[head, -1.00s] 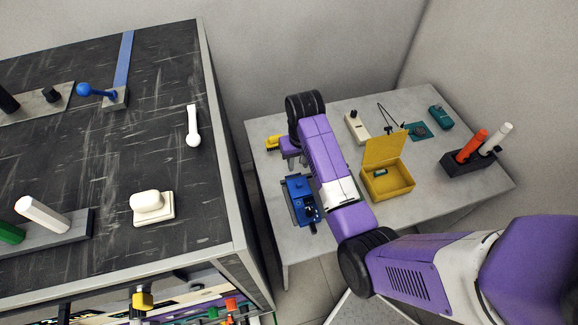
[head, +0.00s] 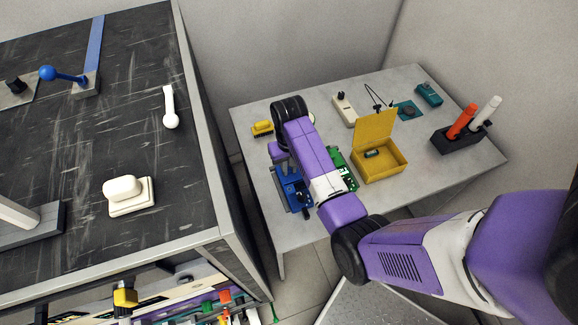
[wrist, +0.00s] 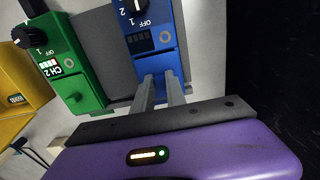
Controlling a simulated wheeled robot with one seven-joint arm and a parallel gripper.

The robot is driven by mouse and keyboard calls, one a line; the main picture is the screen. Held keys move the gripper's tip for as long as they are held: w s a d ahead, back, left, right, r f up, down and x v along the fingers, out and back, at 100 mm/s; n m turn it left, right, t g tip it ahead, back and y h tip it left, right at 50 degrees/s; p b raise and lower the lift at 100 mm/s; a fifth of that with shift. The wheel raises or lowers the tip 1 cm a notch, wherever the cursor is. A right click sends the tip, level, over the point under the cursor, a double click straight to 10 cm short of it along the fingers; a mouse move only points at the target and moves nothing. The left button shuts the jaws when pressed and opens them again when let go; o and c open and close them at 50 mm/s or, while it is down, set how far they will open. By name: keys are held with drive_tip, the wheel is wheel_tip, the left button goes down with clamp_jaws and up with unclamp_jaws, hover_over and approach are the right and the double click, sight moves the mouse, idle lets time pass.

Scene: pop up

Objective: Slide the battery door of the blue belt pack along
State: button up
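The blue belt pack (head: 293,192) lies on the grey table, partly behind my arm in the head view. In the wrist view the blue belt pack (wrist: 147,17) shows a black knob marked OFF, a dark display and a round grey spot. My gripper (wrist: 160,80) has its two grey fingers at the pack's near end, with a narrow gap between them. Blue shows in that gap; I cannot tell whether the fingers touch it. The battery door's outline is not clear, as the fingers cover part of that end.
A green pack (wrist: 75,62) marked CH 2 lies left of the blue one in the wrist view, with a small tab. The head view shows an open yellow box (head: 392,170), a dark holder (head: 448,141) with orange and white sticks, and a black-topped bench (head: 120,110) at left.

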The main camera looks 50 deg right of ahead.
drive_tip(key=shift+r, duration=0.1)
clamp_jaws()
drive_tip(key=shift+w+d, duration=0.1)
drive_tip(key=shift+w+d+b, duration=0.55)
drive_tip(key=shift+w+d, duration=0.05)
drive_tip(key=shift+w, duration=0.3)
drive_tip(key=shift+w+d+b, duration=0.5)
drive_tip(key=shift+w+d, duration=0.1)
drive_tip(key=shift+w, duration=0.35)
drive_tip(key=shift+w+d+b, duration=0.55)
drive_tip(key=shift+w+d, duration=0.05)
drive_tip(key=shift+w, duration=0.3)
drive_tip(key=o, duration=0.7)
unclamp_jaws()
